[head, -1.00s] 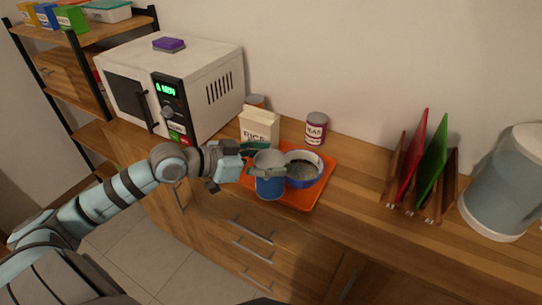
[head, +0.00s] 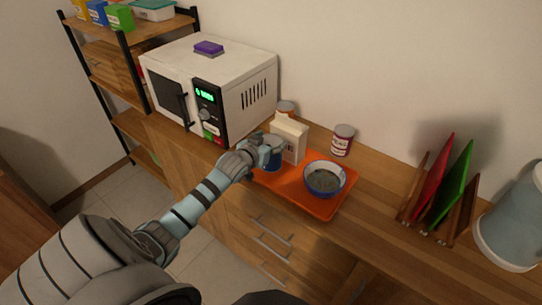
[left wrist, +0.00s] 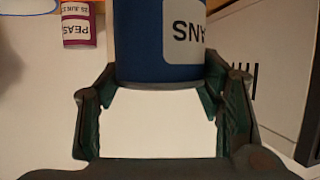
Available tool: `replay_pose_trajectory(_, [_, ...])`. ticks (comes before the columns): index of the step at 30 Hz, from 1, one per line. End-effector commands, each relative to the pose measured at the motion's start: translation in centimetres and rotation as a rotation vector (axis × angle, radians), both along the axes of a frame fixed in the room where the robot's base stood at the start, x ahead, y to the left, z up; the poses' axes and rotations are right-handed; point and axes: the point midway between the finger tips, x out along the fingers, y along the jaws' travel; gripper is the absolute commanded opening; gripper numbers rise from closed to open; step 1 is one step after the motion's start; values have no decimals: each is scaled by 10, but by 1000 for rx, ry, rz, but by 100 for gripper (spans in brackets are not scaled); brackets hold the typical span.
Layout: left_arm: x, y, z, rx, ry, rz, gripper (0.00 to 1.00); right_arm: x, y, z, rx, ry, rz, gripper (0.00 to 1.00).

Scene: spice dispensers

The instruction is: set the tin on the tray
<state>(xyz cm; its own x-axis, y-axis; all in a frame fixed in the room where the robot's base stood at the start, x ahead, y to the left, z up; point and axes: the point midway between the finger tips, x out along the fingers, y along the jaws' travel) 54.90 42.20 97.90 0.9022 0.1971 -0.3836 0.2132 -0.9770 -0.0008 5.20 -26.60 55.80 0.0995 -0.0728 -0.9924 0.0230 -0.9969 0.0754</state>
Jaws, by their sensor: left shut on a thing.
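A blue tin (head: 273,160) is held in my left gripper (head: 262,148) over the left end of the orange tray (head: 299,196). In the left wrist view the tin (left wrist: 153,45) shows upside down between the fingers, with a white label ending in "ANS". My left gripper is shut on it. The hand hides part of the tin, and I cannot tell whether its base touches the tray. My right gripper is out of view.
A blue-rimmed bowl (head: 325,179) with grey contents stands on the tray. A pale carton (head: 289,139) stands right behind the tin. A peas tin (head: 342,140) and another can (head: 285,108) stand behind. The microwave (head: 208,88) is at left, a rack (head: 440,190) at right.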

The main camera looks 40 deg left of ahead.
Motion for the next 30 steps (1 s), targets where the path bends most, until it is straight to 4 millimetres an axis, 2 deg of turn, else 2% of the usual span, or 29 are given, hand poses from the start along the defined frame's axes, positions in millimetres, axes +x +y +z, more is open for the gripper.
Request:
replay_pose_trajectory(7, [0,-1,-43,0,-2,-1,0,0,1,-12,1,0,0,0])
replay_pose_trajectory(17, [0,0,-46,1,-3,-1,0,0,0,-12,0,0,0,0])
replay_pose_trajectory(18, [0,0,-46,1,-1,-1,67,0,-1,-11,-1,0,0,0])
replay_pose_trajectory(21, [0,0,-46,1,-1,-1,81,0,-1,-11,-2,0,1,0])
replay_pose_trajectory(30, [0,0,-45,1,-1,-1,81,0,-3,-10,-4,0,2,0])
